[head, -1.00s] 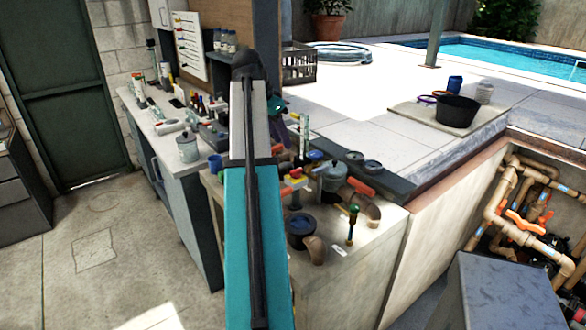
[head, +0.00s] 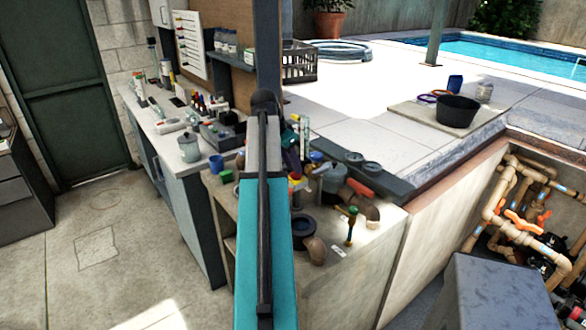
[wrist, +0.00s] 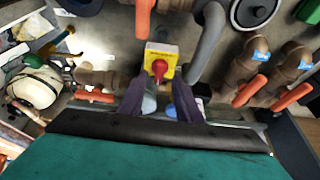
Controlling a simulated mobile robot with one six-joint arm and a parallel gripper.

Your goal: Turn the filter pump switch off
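The pump switch is a yellow box (wrist: 151,51) with a red knob (wrist: 159,68), in the upper middle of the wrist view. In the head view a small part of the yellow and red switch (head: 297,182) shows just right of my arm, on the bench. My gripper (wrist: 160,84) is open, its two dark fingers apart. The red knob appears between and just past the fingertips in the wrist view. I cannot tell whether the fingers touch it. In the head view my arm hides most of the gripper.
Brown pipes with orange valve handles (wrist: 264,103) lie right of the switch in the wrist view, with another orange handle (wrist: 95,96) at left. A grey pipe (wrist: 212,40) runs close beside the switch. A black tub (head: 457,112) stands on the pool deck.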

